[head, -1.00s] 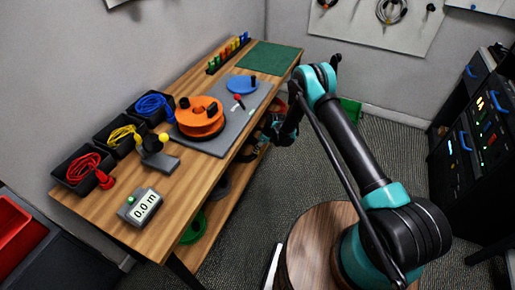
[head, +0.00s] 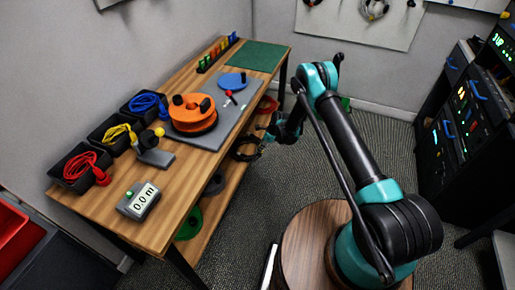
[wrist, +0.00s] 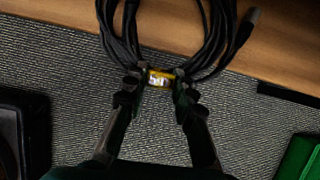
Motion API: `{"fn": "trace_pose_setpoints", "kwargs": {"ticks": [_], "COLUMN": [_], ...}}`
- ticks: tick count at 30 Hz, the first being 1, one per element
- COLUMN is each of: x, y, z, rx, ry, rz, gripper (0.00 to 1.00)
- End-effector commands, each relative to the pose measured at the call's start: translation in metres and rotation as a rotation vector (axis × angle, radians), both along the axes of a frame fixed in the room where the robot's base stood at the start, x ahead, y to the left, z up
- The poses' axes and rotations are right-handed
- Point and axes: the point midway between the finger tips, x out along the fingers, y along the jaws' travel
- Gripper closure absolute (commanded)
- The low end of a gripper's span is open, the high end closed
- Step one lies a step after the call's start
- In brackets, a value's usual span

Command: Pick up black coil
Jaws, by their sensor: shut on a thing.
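The black coil (wrist: 216,38) shows at the top of the wrist view, with a yellow band and small label (wrist: 158,78) around its near strands. My gripper (wrist: 158,86) is shut on the coil at the band, one finger on each side. In the head view the coil (head: 247,148) hangs from my gripper (head: 266,137) beside the workbench's right edge, above the carpet. A connector end of the cable sticks out to the right in the wrist view.
The workbench (head: 185,185) holds an orange reel (head: 193,115), a grey board and bins of red, yellow and blue cable. Its lower shelf (head: 215,205) holds a green coil (head: 190,222) and a dark one. A rack (head: 460,110) stands at right; carpet between is clear.

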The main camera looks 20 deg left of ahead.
Motion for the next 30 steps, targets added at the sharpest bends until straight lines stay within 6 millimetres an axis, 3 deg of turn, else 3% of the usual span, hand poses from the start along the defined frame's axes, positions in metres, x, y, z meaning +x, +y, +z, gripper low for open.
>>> {"fn": "trace_pose_setpoints", "kwargs": {"ticks": [13,14,19,30], "x": [0.0027,0.0027,0.0026,0.0027], "y": [-0.0044,-0.0044,-0.0043,-0.0055], "z": [0.0002,0.0002,0.0001,0.0032], "rx": [0.000,0.000,0.000,0.000], "ry": [0.000,0.000,0.000,0.000], "rz": [0.000,0.000,0.000,0.000], "gripper": [1.00,0.72,0.51,0.51]}}
